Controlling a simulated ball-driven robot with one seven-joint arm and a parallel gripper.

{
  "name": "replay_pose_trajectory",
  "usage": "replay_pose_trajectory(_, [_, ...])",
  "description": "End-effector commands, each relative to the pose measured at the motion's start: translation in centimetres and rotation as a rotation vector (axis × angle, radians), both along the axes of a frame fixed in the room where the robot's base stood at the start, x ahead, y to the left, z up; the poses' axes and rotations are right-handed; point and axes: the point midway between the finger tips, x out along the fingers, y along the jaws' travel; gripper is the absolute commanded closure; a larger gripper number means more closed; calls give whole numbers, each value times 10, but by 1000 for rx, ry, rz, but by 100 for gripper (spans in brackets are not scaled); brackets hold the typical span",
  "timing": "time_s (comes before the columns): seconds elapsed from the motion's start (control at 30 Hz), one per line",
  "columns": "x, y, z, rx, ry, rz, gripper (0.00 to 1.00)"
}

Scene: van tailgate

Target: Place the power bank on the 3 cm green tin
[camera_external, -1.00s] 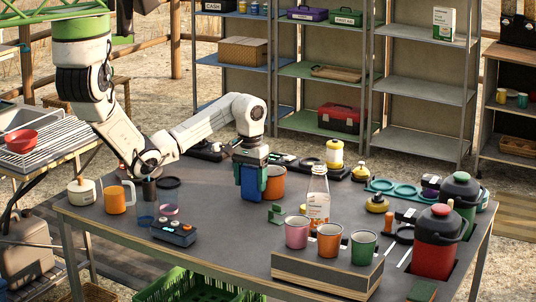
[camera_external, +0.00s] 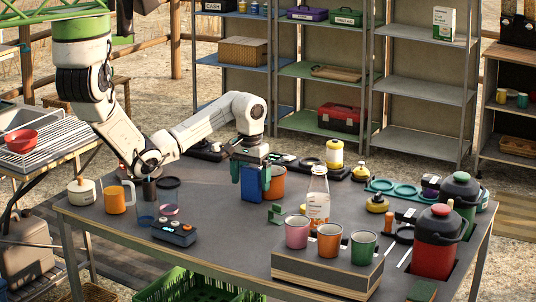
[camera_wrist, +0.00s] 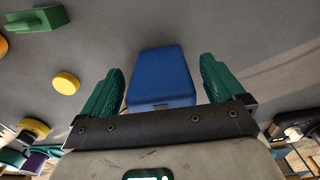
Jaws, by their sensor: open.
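The power bank is a blue upright block (camera_external: 252,187) between the two green fingers of my gripper (camera_external: 251,176). In the wrist view, the blue block (camera_wrist: 162,78) stands between the spread fingers, with a gap visible on each side. My gripper is open around its upper part. I cannot make out the 3 cm green tin; whatever is under the block is hidden, so I cannot tell what it rests on.
An orange pot (camera_external: 274,182) stands close behind and right of my gripper. A small green bracket (camera_external: 277,213) and a clear bottle (camera_external: 318,200) are to the right. Three cups stand on a wooden-edged block (camera_external: 325,272). The table in front of the block is clear.

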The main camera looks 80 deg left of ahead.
Motion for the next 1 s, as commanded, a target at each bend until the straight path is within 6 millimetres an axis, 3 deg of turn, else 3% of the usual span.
replay_pose_trajectory(0.3, [0,1,66,3,0,-1,4])
replay_pose_trajectory(0.5, [0,1,97,3,0,-1,4])
replay_pose_trajectory(0.7, [0,1,114,1,0,-1,4])
replay_pose_trajectory(1.0, [0,0,115,-1,1,0,4])
